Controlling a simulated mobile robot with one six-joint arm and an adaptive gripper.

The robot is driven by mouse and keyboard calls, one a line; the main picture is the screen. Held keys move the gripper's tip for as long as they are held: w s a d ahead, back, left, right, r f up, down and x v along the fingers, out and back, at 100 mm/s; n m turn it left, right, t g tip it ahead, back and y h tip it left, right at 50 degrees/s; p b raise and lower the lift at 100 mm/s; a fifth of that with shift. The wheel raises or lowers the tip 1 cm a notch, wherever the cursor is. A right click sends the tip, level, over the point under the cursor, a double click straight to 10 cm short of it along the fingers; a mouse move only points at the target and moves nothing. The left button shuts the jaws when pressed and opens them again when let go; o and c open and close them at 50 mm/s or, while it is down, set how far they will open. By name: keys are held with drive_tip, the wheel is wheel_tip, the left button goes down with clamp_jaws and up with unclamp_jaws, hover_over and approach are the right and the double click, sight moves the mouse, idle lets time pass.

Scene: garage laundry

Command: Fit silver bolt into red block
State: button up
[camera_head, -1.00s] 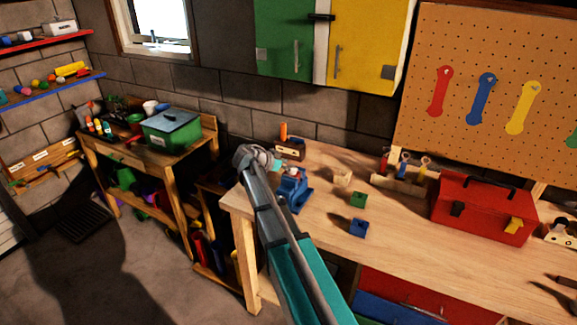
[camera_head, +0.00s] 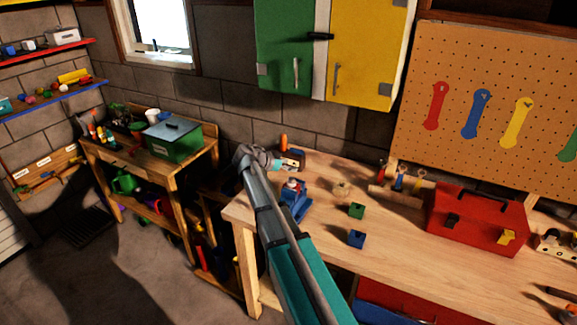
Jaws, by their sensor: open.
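A small red block (camera_head: 291,188) sits at the top of the blue vise (camera_head: 296,205) on the left end of the workbench. A small pale spot shows on the red block. I cannot tell whether it is the silver bolt, and I see the bolt clearly nowhere else. My gripper (camera_head: 280,164) is above and behind the vise, apart from the red block, in front of the small wooden holder. It is open; its fingers are small and partly hidden by my wrist. I see nothing held in it.
The wooden holder has an orange handle (camera_head: 284,142). A pale wooden piece (camera_head: 342,188), a green block (camera_head: 356,211) and a blue block (camera_head: 357,239) stand right of the vise. A red toolbox (camera_head: 478,222) is farther right. The front middle of the workbench (camera_head: 415,255) is clear.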

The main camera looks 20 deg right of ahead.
drive_tip(key=shift+r+p, duration=2.25)
drive_tip(key=shift+r, duration=0.3)
drive_tip(key=shift+f, duration=0.1)
drive_tip(key=s+a+f+n+y+b, duration=0.1)
drive_tip(key=s+a+f+n+y, duration=0.3)
drive_tip(key=s+a, duration=0.3)
drive_tip(key=s+a+f+n+g+y+b, duration=0.1)
drive_tip(key=s+a+f+n+y, duration=0.3)
drive_tip(key=s+a+n, duration=0.3)
drive_tip(key=s+a+f+n+y+b, duration=0.1)
drive_tip(key=s+a+f+n+y, duration=0.3)
drive_tip(key=s+a, duration=0.4)
drive_tip(key=s+f+n, duration=0.1)
drive_tip(key=s, duration=0.2)
drive_tip(key=shift+s+f+g+b, duration=0.15)
drive_tip(key=shift+s+g+b, duration=0.15)
drive_tip(key=shift+s+b, duration=0.1)
